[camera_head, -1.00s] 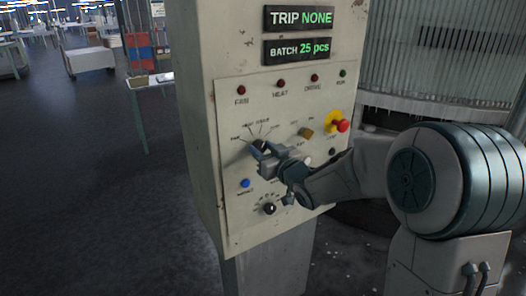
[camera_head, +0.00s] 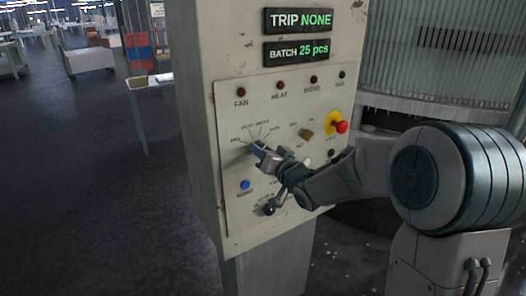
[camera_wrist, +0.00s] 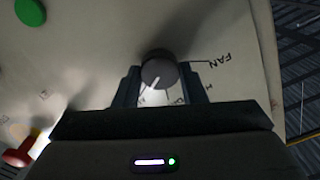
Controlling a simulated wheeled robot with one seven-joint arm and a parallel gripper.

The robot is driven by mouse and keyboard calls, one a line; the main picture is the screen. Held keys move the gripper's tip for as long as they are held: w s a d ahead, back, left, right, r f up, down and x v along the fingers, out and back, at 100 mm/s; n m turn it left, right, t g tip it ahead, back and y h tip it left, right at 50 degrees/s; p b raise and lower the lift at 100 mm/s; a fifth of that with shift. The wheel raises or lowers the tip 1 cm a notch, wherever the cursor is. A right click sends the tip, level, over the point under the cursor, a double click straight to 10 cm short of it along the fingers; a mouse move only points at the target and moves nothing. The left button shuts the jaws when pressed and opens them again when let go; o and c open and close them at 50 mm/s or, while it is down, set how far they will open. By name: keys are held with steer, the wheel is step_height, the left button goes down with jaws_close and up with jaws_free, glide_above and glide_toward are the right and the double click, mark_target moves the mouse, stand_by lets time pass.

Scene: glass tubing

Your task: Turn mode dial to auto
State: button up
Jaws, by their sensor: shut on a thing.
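The mode dial (camera_wrist: 159,73) is a dark round knob with a white pointer line, seen in the wrist view between my two fingers. The pointer slants toward the lower left of that view. My gripper (camera_wrist: 160,88) is shut on the dial, one finger on each side. The AUTO label is not legible.
The panel (camera_head: 232,215) also carries a blue button (camera_head: 245,184), a yellow-brown switch (camera_head: 306,133), a red knob on yellow (camera_head: 341,126) and a lower black knob (camera_head: 269,210), close to my wrist. Displays read TRIP NONE and BATCH 25 pcs.

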steer(key=o, duration=1)
steer(key=b+v, duration=0.2)
steer(key=v, duration=1.2)
